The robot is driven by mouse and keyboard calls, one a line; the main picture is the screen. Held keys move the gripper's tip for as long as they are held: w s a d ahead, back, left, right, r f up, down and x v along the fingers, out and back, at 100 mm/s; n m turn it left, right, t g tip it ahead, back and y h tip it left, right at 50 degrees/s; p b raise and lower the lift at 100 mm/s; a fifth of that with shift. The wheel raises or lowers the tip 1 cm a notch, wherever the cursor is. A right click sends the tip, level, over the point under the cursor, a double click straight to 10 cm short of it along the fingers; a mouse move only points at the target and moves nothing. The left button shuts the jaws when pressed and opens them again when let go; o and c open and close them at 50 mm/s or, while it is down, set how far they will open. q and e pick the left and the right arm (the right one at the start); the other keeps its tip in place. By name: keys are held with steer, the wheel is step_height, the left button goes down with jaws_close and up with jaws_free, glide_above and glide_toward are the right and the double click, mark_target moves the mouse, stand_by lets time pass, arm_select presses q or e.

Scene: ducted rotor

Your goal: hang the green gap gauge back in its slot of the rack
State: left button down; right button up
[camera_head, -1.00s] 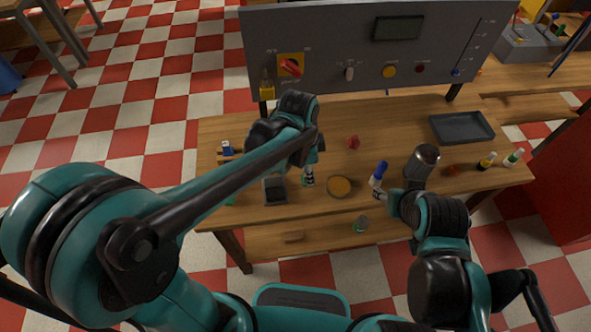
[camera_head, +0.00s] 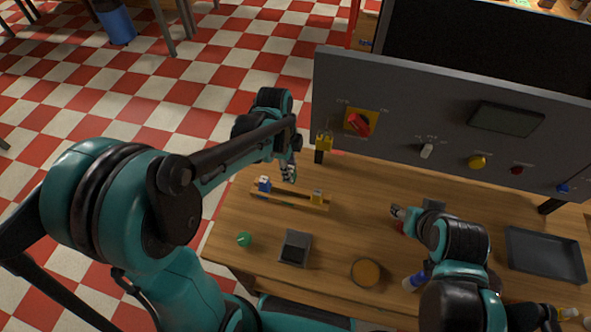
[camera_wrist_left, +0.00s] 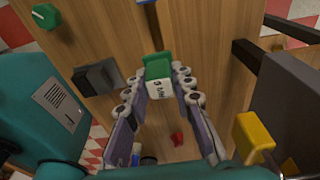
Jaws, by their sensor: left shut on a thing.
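The green gap gauge (camera_wrist_left: 157,70), with a white printed label, is between the fingertips of my left gripper (camera_wrist_left: 160,90) in the left wrist view. In the head view my left gripper (camera_head: 289,175) hangs over the rack (camera_head: 290,200), a low wooden bar near the table's left end. A blue piece (camera_head: 264,184) stands at the rack's left and a yellowish piece (camera_head: 317,198) at its right. I cannot make out the gauge in the head view, nor whether it touches the rack. My right gripper (camera_head: 397,212) is above the table near a red object (camera_head: 400,228); its fingers are unclear.
A grey panel (camera_head: 390,120) with a red switch (camera_head: 358,124) and yellow padlock (camera_head: 324,142) stands behind. A dark box (camera_head: 294,249), green knob (camera_head: 244,239) and round orange-topped dish (camera_head: 366,272) are in front. A dark tray (camera_head: 545,254) lies right.

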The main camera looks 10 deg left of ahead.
arm_select(q)
steer(key=shift+s, duration=0.15)
steer(key=shift+f, duration=0.15)
steer(key=shift+f+b, duration=2.65)
steer(key=shift+f, duration=0.4)
steer(key=shift+f+b, duration=1.2)
steer(key=shift+f, duration=0.2)
steer(key=c, duration=1.2)
jaws_free()
steer(key=shift+r, duration=0.1)
